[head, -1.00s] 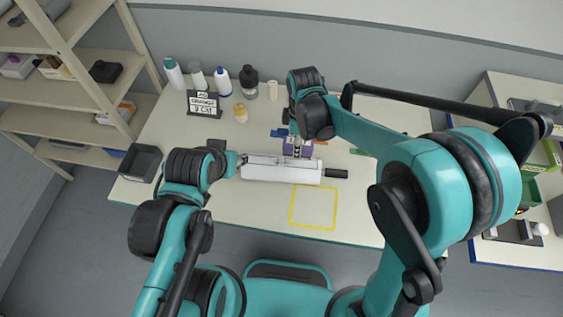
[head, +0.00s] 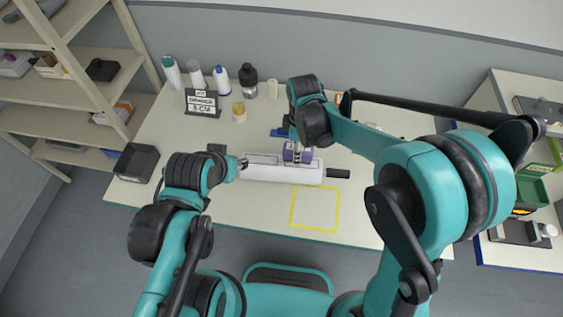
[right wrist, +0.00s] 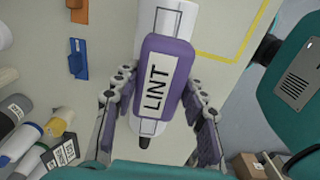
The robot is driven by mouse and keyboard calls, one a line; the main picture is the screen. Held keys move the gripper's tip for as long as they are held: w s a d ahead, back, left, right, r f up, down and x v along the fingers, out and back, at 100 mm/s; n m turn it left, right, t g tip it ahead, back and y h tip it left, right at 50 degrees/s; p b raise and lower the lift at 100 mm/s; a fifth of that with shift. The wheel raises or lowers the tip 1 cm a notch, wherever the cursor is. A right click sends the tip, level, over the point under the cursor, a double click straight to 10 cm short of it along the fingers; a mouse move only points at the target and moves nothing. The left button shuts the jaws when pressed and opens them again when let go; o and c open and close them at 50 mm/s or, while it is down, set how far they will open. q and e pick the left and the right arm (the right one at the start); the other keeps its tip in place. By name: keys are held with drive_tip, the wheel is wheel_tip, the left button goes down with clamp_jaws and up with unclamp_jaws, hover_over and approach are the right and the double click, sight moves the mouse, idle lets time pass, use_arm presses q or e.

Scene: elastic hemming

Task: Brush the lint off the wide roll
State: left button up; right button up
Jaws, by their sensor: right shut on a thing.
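The wide roll is a white cylinder (head: 282,174) lying across the table in the head view, with a black end (head: 337,173) at its right. In the right wrist view the roll (right wrist: 150,18) shows partly behind a purple block labelled LINT (right wrist: 176,48). My right gripper (right wrist: 158,125) is shut on this purple lint brush, which also shows in the head view (head: 305,156) over the roll's upper side. Whether it touches the roll is unclear. My left gripper (head: 242,163) is at the roll's left end; its fingers are too small to judge.
Several bottles (head: 221,80), a yellow-topped jar (head: 239,112) and a black sign (head: 203,103) stand at the back left. A dark bin (head: 136,162) is at the left edge. A yellow outlined square (head: 314,229) in front of the roll is empty.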

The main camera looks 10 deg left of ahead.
drive_tip(key=shift+f+b, duration=1.2)
drive_tip(key=shift+f, duration=0.4)
drive_tip(key=o, duration=1.3)
drive_tip(key=shift+c, duration=1.3)
drive_tip(key=shift+r, duration=0.25)
drive_tip(key=shift+r+p, duration=0.6)
drive_tip(key=shift+p, duration=0.05)
drive_tip(key=c, duration=0.9)
drive_tip(key=shift+c, duration=0.3)
